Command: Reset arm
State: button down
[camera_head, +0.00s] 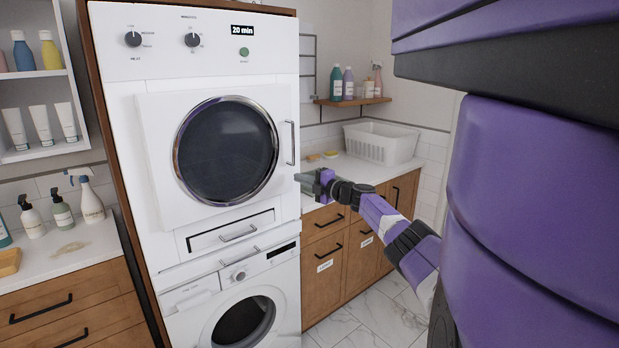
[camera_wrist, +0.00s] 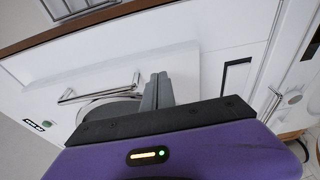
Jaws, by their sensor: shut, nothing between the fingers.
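My gripper (camera_head: 303,178) is at the end of my purple and black arm, just right of the white dryer (camera_head: 150,75) and in front of the counter in the head view. In the wrist view my gripper (camera_wrist: 162,78) has its grey fingers together with nothing between them. The fingers point toward the dryer's front, near its door handle (camera_wrist: 100,90). The dryer's door handle also shows in the head view (camera_head: 291,143), above and left of my gripper. Any gap between the fingers and the dryer is hard to judge.
A washer (camera_head: 190,325) stands under the dryer. A counter (camera_head: 345,170) over wooden drawers (camera_head: 325,225) carries a white basket (camera_head: 380,145). A left counter (camera_head: 95,240) holds several bottles. The tiled floor (camera_head: 375,310) at lower right looks clear.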

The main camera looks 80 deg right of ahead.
jog(key=shift+f+v, duration=0.2)
jog(key=shift+v, duration=1.9)
jog(key=shift+w+a, duration=0.1)
jog(key=shift+a, duration=0.05)
